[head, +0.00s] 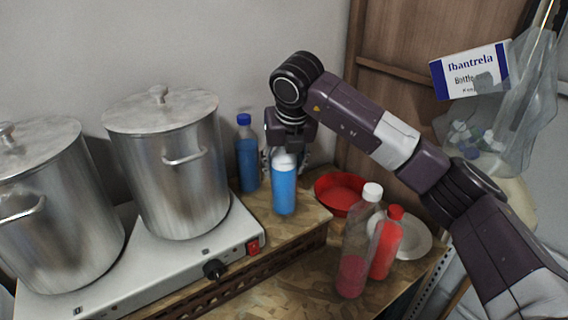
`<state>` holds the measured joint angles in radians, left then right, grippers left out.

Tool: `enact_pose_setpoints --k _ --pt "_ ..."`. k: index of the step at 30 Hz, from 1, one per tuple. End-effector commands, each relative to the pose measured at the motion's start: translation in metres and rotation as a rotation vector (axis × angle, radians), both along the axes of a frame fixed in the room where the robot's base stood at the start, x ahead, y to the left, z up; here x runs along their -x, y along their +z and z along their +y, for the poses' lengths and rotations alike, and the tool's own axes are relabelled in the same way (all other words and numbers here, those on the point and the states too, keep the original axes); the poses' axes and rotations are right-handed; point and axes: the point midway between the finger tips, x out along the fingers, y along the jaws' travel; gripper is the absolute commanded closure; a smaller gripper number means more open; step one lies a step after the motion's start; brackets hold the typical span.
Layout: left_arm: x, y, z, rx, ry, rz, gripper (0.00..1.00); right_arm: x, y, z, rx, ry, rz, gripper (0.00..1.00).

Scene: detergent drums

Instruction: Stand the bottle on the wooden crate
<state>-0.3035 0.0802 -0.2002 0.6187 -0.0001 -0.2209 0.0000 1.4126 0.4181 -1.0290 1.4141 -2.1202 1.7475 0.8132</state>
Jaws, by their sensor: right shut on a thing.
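My right gripper (286,157) reaches in from the right and points down. It is shut on the upper part of a blue bottle (284,191) with a pale top, and its fingers partly hide that top. The bottle is upright, over a raised wooden surface with a slotted dark side, which looks like the wooden crate (307,224). I cannot tell whether its base touches the wood or hangs just above it. My left gripper is not in view.
A blue-capped bottle (246,155) stands close behind on the left. A hotplate (150,272) with steel pots (172,165) fills the left. A red bowl (338,204), a clear bottle with pink liquid (354,245) and a red bottle (387,245) stand to the right.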

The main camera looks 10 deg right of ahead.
Motion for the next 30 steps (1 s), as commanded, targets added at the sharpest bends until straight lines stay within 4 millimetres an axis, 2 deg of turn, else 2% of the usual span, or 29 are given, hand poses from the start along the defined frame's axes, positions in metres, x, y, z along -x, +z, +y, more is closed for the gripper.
enact_pose_setpoints --k 5,6,10,22,26,30 --pt "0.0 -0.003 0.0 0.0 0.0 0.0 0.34 -0.001 -0.002 0.0 -0.001 0.0 -0.003 0.92" --pt "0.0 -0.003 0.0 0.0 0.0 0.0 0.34 0.0 -0.002 0.0 0.0 0.0 0.0 0.51" --pt "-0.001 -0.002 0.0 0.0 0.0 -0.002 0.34 0.0 -0.002 0.0 0.0 0.0 0.0 0.37" --pt "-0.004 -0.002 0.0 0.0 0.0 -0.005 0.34 0.001 0.004 0.0 -0.001 0.0 -0.002 0.36" --pt "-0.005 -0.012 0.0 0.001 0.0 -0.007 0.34 0.009 0.022 0.0 -0.001 0.0 -0.005 0.36" --pt "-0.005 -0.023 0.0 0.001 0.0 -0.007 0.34 0.021 0.051 0.0 0.0 0.001 -0.006 0.36"
